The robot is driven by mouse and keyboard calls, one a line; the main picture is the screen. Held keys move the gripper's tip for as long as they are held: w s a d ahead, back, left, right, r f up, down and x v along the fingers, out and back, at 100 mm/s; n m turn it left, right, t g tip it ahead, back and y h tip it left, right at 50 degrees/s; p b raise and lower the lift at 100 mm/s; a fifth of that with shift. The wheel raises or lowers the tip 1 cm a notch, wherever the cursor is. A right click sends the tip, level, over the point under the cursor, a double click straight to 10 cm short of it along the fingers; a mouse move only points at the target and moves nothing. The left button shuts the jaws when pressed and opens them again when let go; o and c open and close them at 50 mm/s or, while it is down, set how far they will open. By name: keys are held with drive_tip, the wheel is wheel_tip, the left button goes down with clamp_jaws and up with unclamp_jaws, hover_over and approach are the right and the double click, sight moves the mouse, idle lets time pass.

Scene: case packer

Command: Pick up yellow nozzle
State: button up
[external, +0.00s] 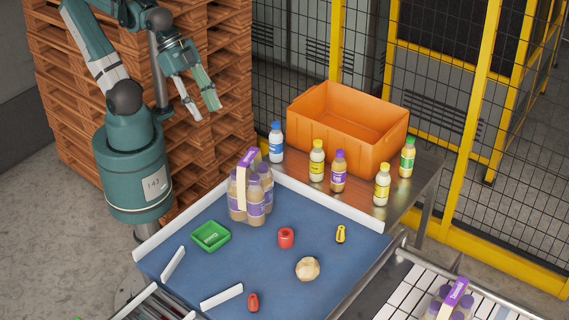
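The yellow nozzle (340,234) is a small yellow piece with a dark mark, on the right part of the blue table surface (250,280). It stands apart from the other items, with clear surface around it. My gripper (204,106) hangs in the air at the upper left, in front of the stacked pallets. Its two fingers are spread apart and nothing is between them. It is well above and far to the left of the yellow nozzle.
A red ring-shaped piece (286,237), a beige faceted ball (307,269), a green tray (211,236) and a small red piece (253,302) lie on the blue surface. A bottle pack (250,190) stands at its back. Several bottles surround an orange crate (350,120) behind.

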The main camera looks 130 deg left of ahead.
drive_tip(key=w+r+m+g, duration=0.25)
drive_tip(key=w+r, duration=0.35)
drive_tip(key=w, duration=0.5)
drive_tip(key=m+g+h+b, duration=0.1)
drive_tip(key=m+g, duration=0.3)
drive_tip(key=m, duration=0.4)
hover_over(341, 235)
drive_tip(key=s+a, duration=0.2)
wheel_tip(341, 235, down, 8)
drive_tip(key=shift+t, duration=0.25)
drive_tip(key=f, duration=1.4)
drive_tip(key=shift+w+d, duration=0.1)
drive_tip(key=shift+w, duration=0.2)
drive_tip(key=shift+f, duration=0.1)
drive_tip(key=shift+w+d+f, duration=0.1)
drive_tip(key=shift+d+f, duration=0.05)
drive_tip(key=shift+f, duration=1.1)
